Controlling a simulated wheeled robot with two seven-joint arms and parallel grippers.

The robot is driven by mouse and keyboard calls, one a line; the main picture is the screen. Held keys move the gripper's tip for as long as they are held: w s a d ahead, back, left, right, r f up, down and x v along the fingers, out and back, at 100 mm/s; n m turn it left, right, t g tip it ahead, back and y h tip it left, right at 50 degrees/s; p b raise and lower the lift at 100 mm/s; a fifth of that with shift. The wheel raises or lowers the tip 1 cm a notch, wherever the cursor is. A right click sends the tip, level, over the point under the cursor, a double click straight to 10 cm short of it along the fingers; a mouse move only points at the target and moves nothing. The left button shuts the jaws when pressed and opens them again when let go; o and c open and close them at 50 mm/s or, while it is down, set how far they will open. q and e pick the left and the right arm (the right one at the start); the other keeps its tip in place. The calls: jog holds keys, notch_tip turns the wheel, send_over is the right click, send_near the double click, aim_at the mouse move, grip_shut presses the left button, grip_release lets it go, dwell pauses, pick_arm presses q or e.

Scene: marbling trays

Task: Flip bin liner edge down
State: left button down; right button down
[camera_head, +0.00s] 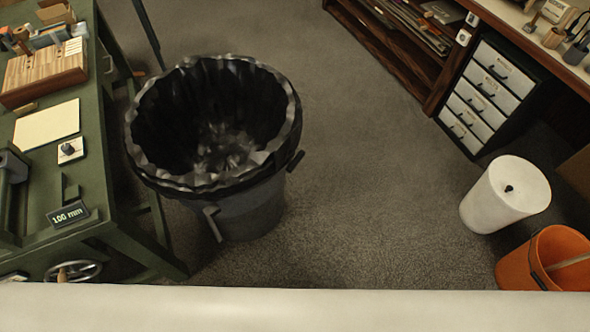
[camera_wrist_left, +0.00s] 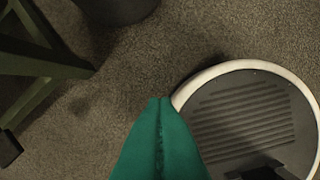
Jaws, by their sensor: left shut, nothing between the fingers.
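A dark grey bin (camera_head: 250,212) stands on the floor left of centre in the head view. A glossy black liner (camera_head: 215,110) lines its inside. The liner's crinkled edge runs around the mouth, and a dark band shows just below it on the outside; I cannot tell how far the edge is turned over. In the left wrist view the lower part of a dark round object, probably the bin (camera_wrist_left: 115,8), shows at the top edge. My left gripper (camera_wrist_left: 160,100) has green fingers, shut and empty, above the floor and apart from that object. My right gripper is not in view.
A green workbench (camera_head: 110,215) stands close left of the bin. A white cylinder (camera_head: 490,205) and an orange bucket (camera_head: 530,265) stand at the right. A drawer unit (camera_head: 487,92) is at the back right. The carpet between is clear.

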pick_arm(q)
jog(key=w+d+r+t+b, duration=0.15)
jog(key=w+r+b, duration=0.35)
jog(key=r, duration=0.5)
jog(key=w+d+r+t+b, duration=0.1)
jog(key=w+r+t+b, duration=0.1)
jog(key=w+r+b, duration=0.5)
jog(key=w+d+r+m+t+h, duration=0.3)
jog(key=w+d+r+t, duration=0.1)
jog(key=w+d, duration=0.3)
jog(key=w+d+r+m+t+h+p, duration=0.1)
jog(key=w+d+r+m+t+h, duration=0.2)
jog(key=w+d+r, duration=0.3)
jog(key=shift+w+d+m+t+h, duration=0.3)
jog(key=shift+w+d+m+t, duration=0.15)
jog(key=shift+w+d+m, duration=0.4)
jog(key=shift+f, duration=0.1)
send_over(295, 164)
jog(key=s+d, duration=0.1)
jog(key=s, duration=0.2)
notch_tip(295, 164, down, 2)
jog(key=shift+w+a+f+b, duration=0.1)
jog(key=shift+w+f+b, duration=0.15)
jog(key=shift+w+f, duration=0.25)
jog(key=shift+w+a+f+b, duration=0.1)
jog(key=shift+w+f+b, duration=0.15)
jog(key=shift+f, duration=0.45)
jog(key=shift+w+a+f, duration=0.15)
jog(key=shift+a+f, duration=0.15)
jog(key=shift+f, duration=0.4)
